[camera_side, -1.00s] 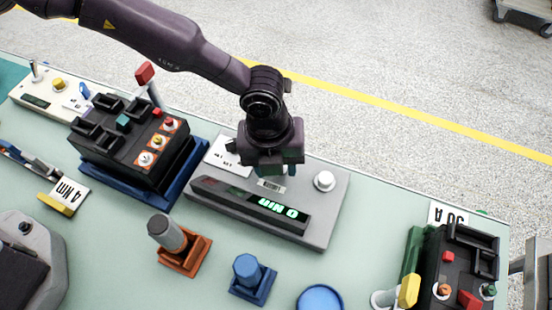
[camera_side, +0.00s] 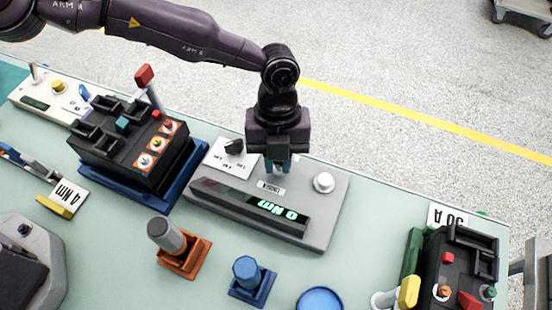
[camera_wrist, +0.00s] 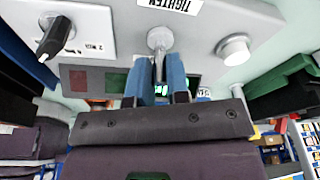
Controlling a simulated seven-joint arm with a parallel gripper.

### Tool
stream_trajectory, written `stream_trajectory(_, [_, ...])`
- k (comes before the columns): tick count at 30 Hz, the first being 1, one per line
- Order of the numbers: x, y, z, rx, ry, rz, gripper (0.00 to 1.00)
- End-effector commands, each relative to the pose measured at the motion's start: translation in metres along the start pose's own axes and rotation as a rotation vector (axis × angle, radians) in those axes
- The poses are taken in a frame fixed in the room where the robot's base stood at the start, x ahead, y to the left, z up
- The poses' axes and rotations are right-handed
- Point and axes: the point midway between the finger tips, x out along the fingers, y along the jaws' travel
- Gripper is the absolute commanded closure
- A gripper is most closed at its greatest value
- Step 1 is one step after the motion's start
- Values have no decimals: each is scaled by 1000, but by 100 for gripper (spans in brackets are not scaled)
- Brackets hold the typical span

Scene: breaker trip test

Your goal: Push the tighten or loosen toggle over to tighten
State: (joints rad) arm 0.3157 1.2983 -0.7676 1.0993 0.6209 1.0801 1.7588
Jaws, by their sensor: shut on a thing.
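The grey torque tester (camera_side: 325,207) lies on the green bench, with a display reading "0 Nm". Its metal toggle (camera_wrist: 159,40) shows in the wrist view just below the "TIGHTEN" label (camera_wrist: 170,5). My gripper (camera_wrist: 160,62) is over the tester, its blue fingers shut on the toggle's lever. In the side view my gripper (camera_side: 278,172) points down at the tester and mostly hides the toggle. Which way the lever leans is hard to tell.
A black rotary knob (camera_side: 234,147) sits on the tester left of my gripper, and a white round button (camera_side: 323,182) sits to the right. A black breaker block (camera_side: 125,150) with a raised red-tipped lever stands to the left. Blue (camera_side: 247,272) and orange (camera_side: 183,258) holders stand in front.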

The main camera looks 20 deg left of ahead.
Motion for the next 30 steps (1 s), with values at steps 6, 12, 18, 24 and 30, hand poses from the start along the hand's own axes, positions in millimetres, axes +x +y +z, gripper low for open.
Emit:
stream_trajectory(6, [-2,-4,4,-12,115,42,100])
stream_trajectory(12, [-3,-5,6,-17,189,73,100])
stream_trajectory(18, [-4,-6,8,-20,229,90,100])
stream_trajectory(24, [-4,-6,8,-20,243,96,100])
stream_trajectory(30, [-4,-6,8,-20,243,96,100])
